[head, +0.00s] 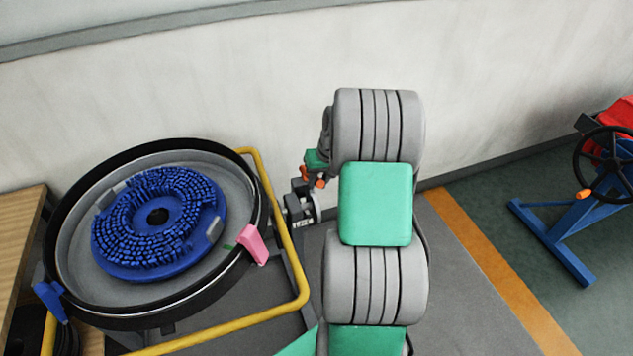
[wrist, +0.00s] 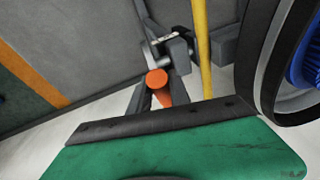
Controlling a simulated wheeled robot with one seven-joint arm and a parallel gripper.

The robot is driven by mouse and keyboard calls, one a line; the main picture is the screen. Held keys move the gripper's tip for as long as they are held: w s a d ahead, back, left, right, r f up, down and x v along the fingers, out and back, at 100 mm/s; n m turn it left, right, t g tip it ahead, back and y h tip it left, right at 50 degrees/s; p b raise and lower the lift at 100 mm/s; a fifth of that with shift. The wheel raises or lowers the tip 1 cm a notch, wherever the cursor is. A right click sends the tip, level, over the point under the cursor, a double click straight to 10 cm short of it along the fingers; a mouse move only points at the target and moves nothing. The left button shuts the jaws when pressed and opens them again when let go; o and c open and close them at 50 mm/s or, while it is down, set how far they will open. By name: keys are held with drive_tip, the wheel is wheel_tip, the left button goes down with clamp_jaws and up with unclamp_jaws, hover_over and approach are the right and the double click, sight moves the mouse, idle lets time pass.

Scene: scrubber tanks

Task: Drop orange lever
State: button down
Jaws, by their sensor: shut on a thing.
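The orange lever (wrist: 157,79) shows in the wrist view as a round orange end with a tapering orange part below it. My gripper (wrist: 156,92) has its dark fingers on either side of the lever and is shut on it. In the head view my gripper (head: 312,179) is beside the grey valve-like fitting (head: 299,207), with small orange parts of the lever (head: 320,183) showing at the fingers. My arm and hand hide part of this area, and the lever's exact tilt is hard to tell.
A round tank (head: 68,255) with a blue brush disc (head: 185,235) and a pink clip (head: 252,244) stands at left. A yellow rail (head: 283,230) runs close beside my gripper. A pale wall (head: 230,80) is behind. A blue frame with a black handwheel (head: 577,160) stands at right.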

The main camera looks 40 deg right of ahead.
drive_tip(key=s+f+t+h+b, duration=0.1)
drive_tip(key=s+f+t+b, duration=0.2)
drive_tip(key=b, duration=0.9)
wheel_tip(320, 180, down, 4)
drive_tip(key=t, duration=0.2)
drive_tip(key=shift+s+a+f+t+b, duration=0.2)
drive_tip(key=shift+a+t+b, duration=0.1)
drive_tip(key=shift+a+b, duration=0.1)
drive_tip(key=c, duration=1.2)
unclamp_jaws()
drive_tip(key=v, duration=0.7)
drive_tip(key=shift+s+r+p, duration=0.25)
drive_tip(key=shift+r+p, duration=0.05)
drive_tip(key=shift+p, duration=0.15)
